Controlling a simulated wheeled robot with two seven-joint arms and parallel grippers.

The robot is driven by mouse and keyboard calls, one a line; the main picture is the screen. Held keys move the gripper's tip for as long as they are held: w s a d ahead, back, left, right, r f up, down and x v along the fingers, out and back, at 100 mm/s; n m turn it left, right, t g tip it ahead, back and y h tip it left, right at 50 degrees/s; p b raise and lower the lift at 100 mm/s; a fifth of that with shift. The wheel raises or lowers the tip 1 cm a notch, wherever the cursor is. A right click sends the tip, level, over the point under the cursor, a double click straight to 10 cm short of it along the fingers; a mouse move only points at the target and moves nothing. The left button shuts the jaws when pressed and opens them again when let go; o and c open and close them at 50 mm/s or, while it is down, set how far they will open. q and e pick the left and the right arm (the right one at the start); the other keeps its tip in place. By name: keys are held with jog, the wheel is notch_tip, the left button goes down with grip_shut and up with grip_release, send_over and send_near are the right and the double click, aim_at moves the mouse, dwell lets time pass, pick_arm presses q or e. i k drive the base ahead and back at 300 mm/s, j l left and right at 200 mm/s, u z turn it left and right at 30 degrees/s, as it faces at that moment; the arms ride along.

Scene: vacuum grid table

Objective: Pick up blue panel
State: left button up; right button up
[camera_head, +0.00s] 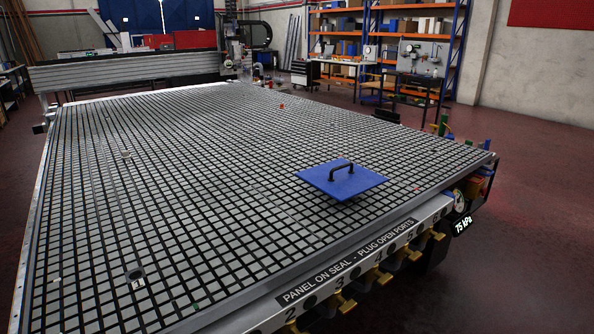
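Neither of my grippers is in view, and nothing is touching the panel.
A labelled front rail (345,262) carries several yellow valve handles (378,276). A gauge and a display reading 75 kPa (463,226) hang at the right corner. A gantry beam (130,70) crosses the far end. A small red item (281,106) lies farther back. Most of the tabletop is clear.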

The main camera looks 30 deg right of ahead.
aim_at(343, 179)
jog(key=z, duration=1.25)
jog(key=u, duration=0.25)
